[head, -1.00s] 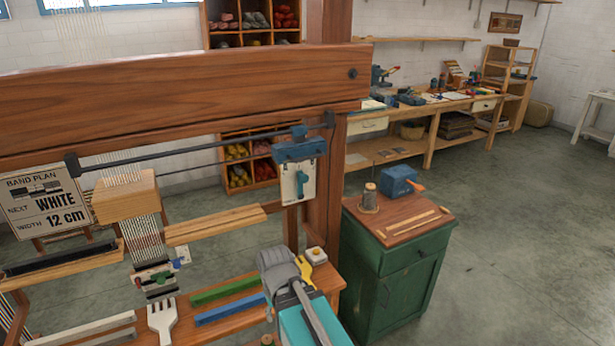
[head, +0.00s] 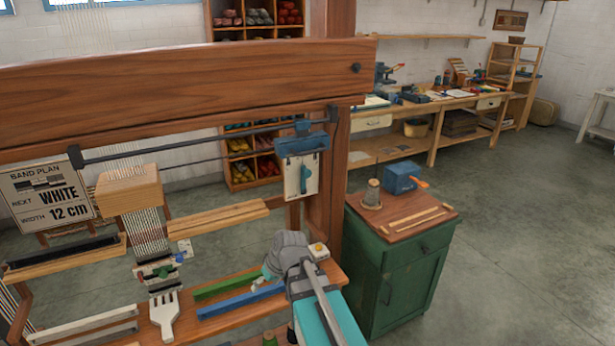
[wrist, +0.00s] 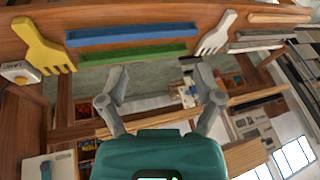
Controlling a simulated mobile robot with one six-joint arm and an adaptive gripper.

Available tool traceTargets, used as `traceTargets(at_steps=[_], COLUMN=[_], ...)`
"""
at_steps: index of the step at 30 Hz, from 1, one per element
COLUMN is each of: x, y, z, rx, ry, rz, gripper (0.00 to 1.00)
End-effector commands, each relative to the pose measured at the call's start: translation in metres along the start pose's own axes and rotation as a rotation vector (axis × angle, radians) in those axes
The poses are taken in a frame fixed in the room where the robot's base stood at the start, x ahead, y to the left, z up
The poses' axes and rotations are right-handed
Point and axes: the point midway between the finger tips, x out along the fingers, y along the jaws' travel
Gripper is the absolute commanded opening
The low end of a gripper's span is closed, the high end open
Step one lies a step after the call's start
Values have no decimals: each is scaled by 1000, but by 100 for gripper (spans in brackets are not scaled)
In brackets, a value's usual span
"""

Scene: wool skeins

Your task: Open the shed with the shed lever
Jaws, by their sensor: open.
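The shed lever (head: 303,178) is a small blue handle on a white plate (head: 292,186), hanging below a blue block (head: 300,146) on the right loom post. It points down. In the head view my grey wrist and teal arm are below the lever, over the right end of the loom's front shelf; the fingertips are hard to make out there.
The shelf holds a green bar (head: 227,286), a blue bar (head: 240,302), a white comb (head: 165,316) and a small white box (head: 319,251). A yellow comb (wrist: 40,45) shows in the wrist view. A green cabinet (head: 405,275) stands right of the loom; floor beyond is clear.

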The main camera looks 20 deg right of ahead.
Motion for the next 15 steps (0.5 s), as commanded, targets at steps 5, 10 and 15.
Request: traceTargets(at_steps=[5,10,15], x=[-5,-27,-61], y=[30,70,125], z=[-60,-111,-152], rx=[-96,-159,-183], ry=[272,550,815], rz=[-92,-101,-28], gripper=[84,84,84])
